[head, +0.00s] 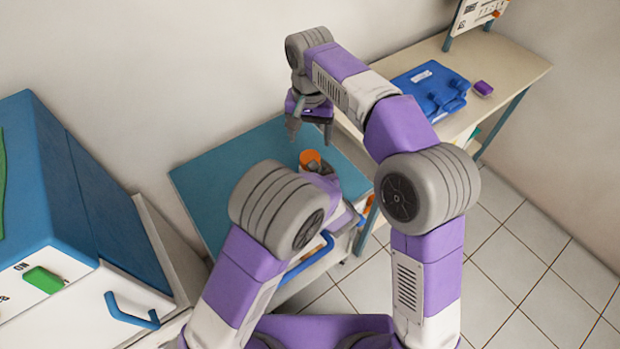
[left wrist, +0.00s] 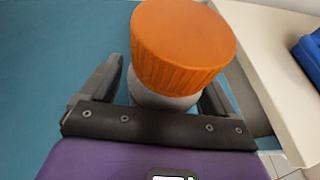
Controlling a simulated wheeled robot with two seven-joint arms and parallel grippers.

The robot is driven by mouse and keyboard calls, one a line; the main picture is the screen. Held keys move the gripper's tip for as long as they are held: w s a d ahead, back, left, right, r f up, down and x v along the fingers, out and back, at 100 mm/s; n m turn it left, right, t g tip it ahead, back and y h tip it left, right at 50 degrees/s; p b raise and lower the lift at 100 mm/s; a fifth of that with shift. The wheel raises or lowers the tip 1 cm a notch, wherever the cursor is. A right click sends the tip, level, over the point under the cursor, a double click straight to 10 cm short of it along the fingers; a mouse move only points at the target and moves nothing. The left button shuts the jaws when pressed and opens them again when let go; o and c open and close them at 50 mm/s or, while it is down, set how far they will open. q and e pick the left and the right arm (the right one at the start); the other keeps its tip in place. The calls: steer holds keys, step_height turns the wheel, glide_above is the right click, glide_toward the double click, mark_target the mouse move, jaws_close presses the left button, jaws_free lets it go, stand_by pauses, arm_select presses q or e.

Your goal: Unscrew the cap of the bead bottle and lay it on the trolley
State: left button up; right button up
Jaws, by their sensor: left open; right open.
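The bead bottle (left wrist: 160,100) shows in the left wrist view as a pale grey body under its ribbed orange cap (left wrist: 183,45). The orange cap also shows in the head view (head: 309,156), above the trolley's teal top (head: 215,178). My left gripper (left wrist: 165,90) is open, with one finger on each side of the bottle below the cap. Whether the fingers touch it is hidden. In the head view my left arm covers most of the bottle. My right gripper (head: 310,122) is open and empty, pointing down beyond the cap.
A bench (head: 520,62) at the right holds a blue case (head: 430,88) and a small purple item (head: 483,88). A blue and white cabinet (head: 70,200) stands at the left. The trolley top is bare left of the bottle. A wall lies behind.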

mark_target(310, 157)
arm_select(q)
steer(key=shift+w, duration=0.1)
jaws_close()
arm_select(e)
steer(key=shift+f, duration=0.1)
steer(key=shift+s+a+f+m, duration=0.1)
steer(key=shift+a+f+m, duration=0.1)
steer(key=shift+f+m, duration=0.3)
steer(key=shift+s+a+f+m+g, duration=0.1)
steer(key=shift+a+f+m+g, duration=0.05)
steer(key=shift+f+m+g, duration=0.2)
steer(key=shift+r+m, duration=0.2)
steer(key=shift+m, duration=0.35)
steer(key=shift+w+d+r+m, duration=0.25)
steer(key=shift+d+r+m, duration=0.1)
steer(key=shift+r+m, duration=0.35)
steer(key=shift+f, duration=4)
